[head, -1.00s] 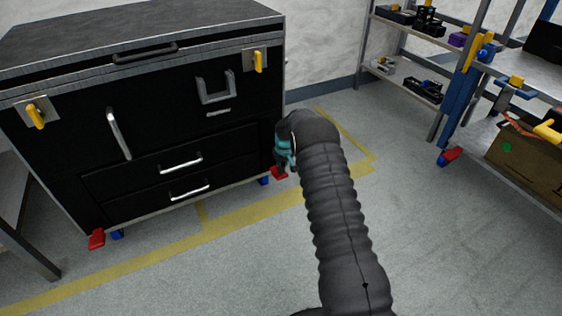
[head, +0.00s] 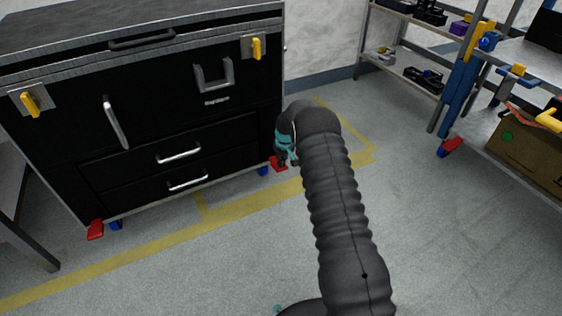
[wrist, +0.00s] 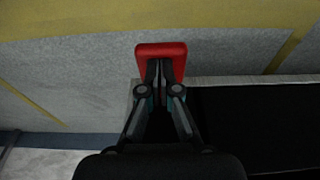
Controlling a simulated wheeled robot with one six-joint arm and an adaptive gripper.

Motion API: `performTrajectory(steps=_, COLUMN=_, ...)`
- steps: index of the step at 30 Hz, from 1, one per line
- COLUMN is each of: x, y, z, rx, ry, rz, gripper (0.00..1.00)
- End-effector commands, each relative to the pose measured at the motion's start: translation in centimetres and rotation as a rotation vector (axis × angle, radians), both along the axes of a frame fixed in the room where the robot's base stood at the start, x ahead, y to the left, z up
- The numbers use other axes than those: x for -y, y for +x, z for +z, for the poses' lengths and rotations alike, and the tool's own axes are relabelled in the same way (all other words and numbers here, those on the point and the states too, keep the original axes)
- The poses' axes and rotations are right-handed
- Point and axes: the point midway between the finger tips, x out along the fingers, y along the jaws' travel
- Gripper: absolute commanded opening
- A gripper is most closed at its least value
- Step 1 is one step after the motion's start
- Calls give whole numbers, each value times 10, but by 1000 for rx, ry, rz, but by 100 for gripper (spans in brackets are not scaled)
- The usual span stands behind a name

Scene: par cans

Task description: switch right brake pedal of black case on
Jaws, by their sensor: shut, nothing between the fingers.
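The black case (head: 190,130) stands on the floor at the left in the head view, on blue castors with red brake pedals. Its right brake pedal (head: 279,163) is at the lower right front corner, partly hidden by my gripper (head: 283,160). In the wrist view the red pedal (wrist: 161,53) lies at the fingertips of my gripper (wrist: 159,66). The fingers are shut with nothing between them, and their tips overlap the pedal in that picture. I cannot tell whether they touch it. The left brake pedal (head: 95,230) is at the other front corner.
A shelf unit (head: 412,75) stands at the back right, and a workbench with a blue leg (head: 458,95) and a cardboard box (head: 530,145) is at the right. The grey floor (head: 230,255) with yellow lines is clear before the case.

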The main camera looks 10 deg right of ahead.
Motion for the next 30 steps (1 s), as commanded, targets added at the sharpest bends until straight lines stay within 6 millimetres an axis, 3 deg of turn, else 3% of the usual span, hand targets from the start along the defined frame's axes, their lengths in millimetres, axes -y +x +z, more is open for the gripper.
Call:
performTrajectory(steps=15, x=3, y=-10, z=-34, rx=0, ry=0, rz=0, gripper=0)
performTrajectory(steps=30, x=3, y=-11, z=-38, rx=0, ry=0, rz=0, gripper=0)
